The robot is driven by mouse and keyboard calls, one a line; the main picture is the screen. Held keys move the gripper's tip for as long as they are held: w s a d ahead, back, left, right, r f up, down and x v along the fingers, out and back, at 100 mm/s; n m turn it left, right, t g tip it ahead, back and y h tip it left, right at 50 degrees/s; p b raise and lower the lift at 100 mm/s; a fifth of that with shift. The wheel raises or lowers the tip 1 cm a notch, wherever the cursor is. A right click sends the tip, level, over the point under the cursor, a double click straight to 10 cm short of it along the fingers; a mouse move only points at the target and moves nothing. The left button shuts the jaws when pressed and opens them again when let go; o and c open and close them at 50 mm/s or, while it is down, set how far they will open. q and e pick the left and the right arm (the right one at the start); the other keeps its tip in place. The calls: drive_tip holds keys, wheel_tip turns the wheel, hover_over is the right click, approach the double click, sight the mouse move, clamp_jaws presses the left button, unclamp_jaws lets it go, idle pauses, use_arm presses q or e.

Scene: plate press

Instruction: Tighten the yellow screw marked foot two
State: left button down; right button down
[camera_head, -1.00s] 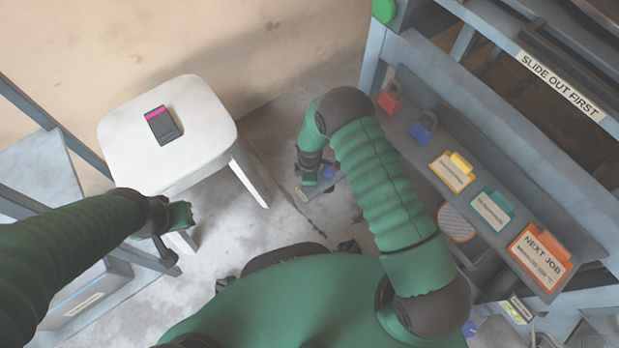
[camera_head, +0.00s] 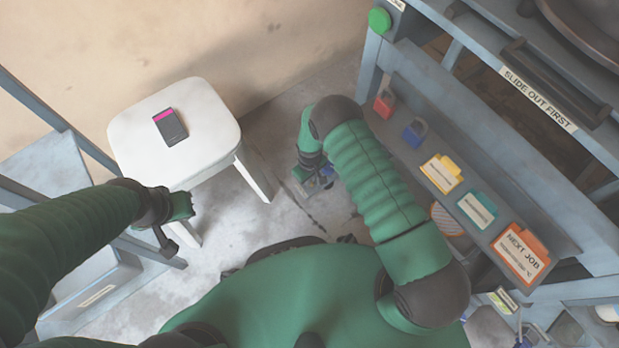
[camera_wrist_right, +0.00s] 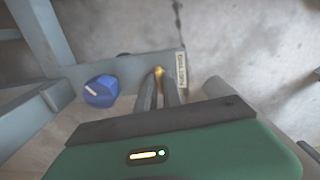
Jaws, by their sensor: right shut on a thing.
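In the right wrist view, the small yellow screw (camera_wrist_right: 158,72) shows between the fingertips of my right gripper (camera_wrist_right: 159,82), which is shut on it. A pale label (camera_wrist_right: 182,71) sits just right of the screw on the grey foot bar; its text is too small to read surely. In the head view my right gripper (camera_head: 307,182) is low beside the press, near the floor, and partly hides the foot. My left gripper (camera_head: 180,206) is away to the left, in front of the white stool; its fingers are not clear.
A blue knob (camera_wrist_right: 101,91) is left of the screw. The press frame (camera_head: 480,120) fills the right, with red and blue padlocks and coloured tags on its ledge. A white stool (camera_head: 205,120) holds a dark device (camera_head: 170,127). Bare floor lies between.

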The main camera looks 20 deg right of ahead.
drive_tip(key=shift+m, duration=0.6)
drive_tip(key=c, duration=1.5)
unclamp_jaws()
wheel_tip(320, 180, up, 17)
drive_tip(key=p, duration=0.9)
drive_tip(key=shift+f, duration=0.15)
